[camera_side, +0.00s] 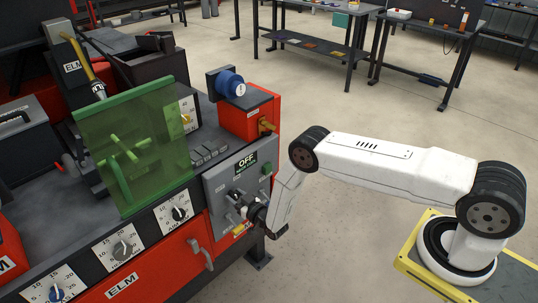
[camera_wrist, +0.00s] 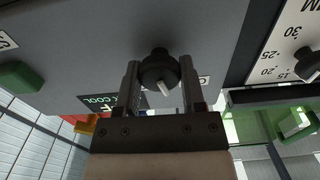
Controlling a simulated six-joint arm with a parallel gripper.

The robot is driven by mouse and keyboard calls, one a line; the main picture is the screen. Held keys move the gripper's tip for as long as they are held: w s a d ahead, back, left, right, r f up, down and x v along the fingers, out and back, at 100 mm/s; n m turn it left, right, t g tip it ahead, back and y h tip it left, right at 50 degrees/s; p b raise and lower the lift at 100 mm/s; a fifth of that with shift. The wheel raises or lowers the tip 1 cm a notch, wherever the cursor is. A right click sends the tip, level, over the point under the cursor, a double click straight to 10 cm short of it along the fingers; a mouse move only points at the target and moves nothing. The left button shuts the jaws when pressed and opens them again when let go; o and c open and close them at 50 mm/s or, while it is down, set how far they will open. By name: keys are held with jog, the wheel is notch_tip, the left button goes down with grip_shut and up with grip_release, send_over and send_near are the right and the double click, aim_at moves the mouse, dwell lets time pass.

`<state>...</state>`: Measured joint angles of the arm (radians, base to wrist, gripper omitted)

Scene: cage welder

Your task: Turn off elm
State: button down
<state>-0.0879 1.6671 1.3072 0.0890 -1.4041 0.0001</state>
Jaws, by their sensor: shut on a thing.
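The red and grey machine marked ELM (camera_side: 122,286) fills the left of the side view. Its grey control panel (camera_side: 215,183) carries a black OFF label (camera_side: 246,162), which also shows upside down in the wrist view (camera_wrist: 98,102). A black rotary knob (camera_wrist: 159,68) with a pale pointer stands on the panel. My gripper (camera_wrist: 160,82) has one finger on each side of this knob and is shut on it. In the side view my gripper (camera_side: 244,208) is at the panel's lower part, and hides most of the knob.
A green button (camera_side: 264,169) sits on the panel's right; a green button also shows in the wrist view (camera_wrist: 21,76). Dials (camera_side: 178,213) line the machine's front. A translucent green shield (camera_side: 135,145) stands above. A red box with a blue part (camera_side: 230,85) is behind the panel.

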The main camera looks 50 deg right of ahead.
jog(key=shift+n, duration=1.6)
jog(key=shift+c, duration=1)
grip_release()
jog(key=s, duration=0.7)
jog(key=shift+s, duration=0.4)
jog(key=shift+w+r, duration=0.1)
